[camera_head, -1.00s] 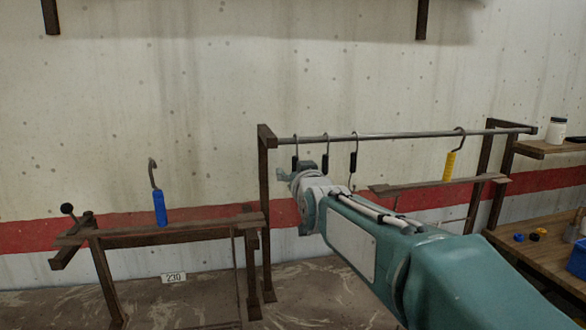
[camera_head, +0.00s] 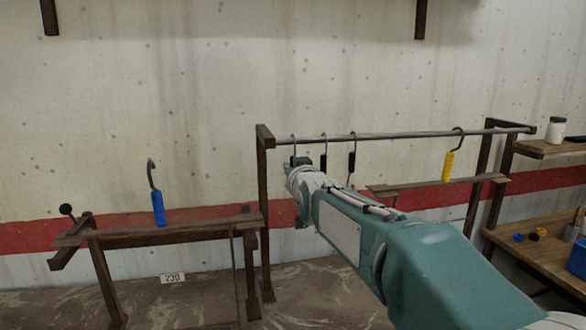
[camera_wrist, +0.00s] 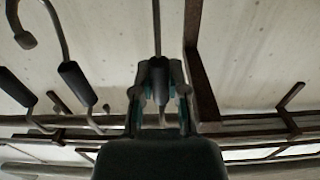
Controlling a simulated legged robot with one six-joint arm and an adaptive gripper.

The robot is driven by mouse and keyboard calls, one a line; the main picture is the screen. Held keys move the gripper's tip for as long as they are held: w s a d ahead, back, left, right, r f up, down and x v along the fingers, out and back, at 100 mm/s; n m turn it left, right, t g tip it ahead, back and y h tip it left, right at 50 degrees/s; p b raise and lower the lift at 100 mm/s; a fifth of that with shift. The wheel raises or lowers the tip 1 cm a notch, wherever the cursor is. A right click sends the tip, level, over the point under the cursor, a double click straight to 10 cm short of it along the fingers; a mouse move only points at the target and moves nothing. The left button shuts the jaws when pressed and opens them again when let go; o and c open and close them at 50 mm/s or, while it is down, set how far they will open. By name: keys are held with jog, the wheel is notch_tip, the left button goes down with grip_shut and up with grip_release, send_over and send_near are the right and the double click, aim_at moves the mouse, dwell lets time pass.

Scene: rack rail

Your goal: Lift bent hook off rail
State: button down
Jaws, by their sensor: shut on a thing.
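Three thin metal hooks with black sleeves hang on the grey rail (camera_head: 400,135) in the head view. My gripper (camera_wrist: 160,95) is shut on the black sleeve of one hook (camera_wrist: 157,28). In the head view this is the leftmost hook (camera_head: 293,143), with its lower part hidden behind my gripper. The middle hook (camera_head: 324,148) and the right hook (camera_head: 352,150) hang beside it. In the wrist view, one neighbouring hook (camera_wrist: 62,40) shows a curved end. A yellow-handled hook (camera_head: 450,162) hangs farther right. I cannot tell which black-sleeved hook is the bent one.
A dark upright post (camera_head: 264,205) stands just left of the held hook. A blue-handled hook (camera_head: 158,208) stands on a low bench (camera_head: 190,231) at left. At right are a shelf with a white jar (camera_head: 556,130) and a wooden table (camera_head: 500,237).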

jog(key=shift+r, duration=0.1)
dwell(0.4)
jog(key=shift+r, duration=0.9)
jog(key=v, duration=0.9)
dwell(0.5)
